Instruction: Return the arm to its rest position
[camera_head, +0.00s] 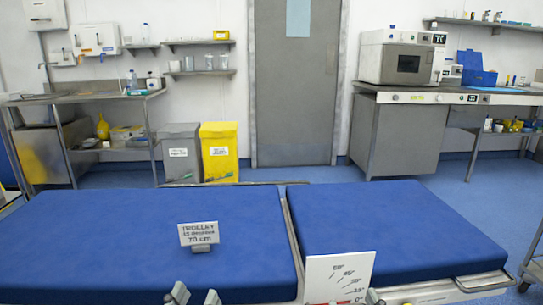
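My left gripper (195,297) shows at the bottom edge, left of the middle. Its two grey fingertips stand apart with nothing seen between them; the rest is cut off by the frame. A small grey tip (373,297) shows at the bottom edge, just right of the white angle sign. It may be part of my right gripper, but too little shows to tell its state. The blue operating table (130,235) lies in front, with a second blue section (390,225) to the right across a narrow gap.
A trolley sign (199,235) stands on the left section. A white angle sign (338,278) stands near the front by the gap. Behind are a grey bin (180,152), a yellow bin (219,152), a door (295,100) and a right-hand bench (405,135). The blue surfaces are otherwise clear.

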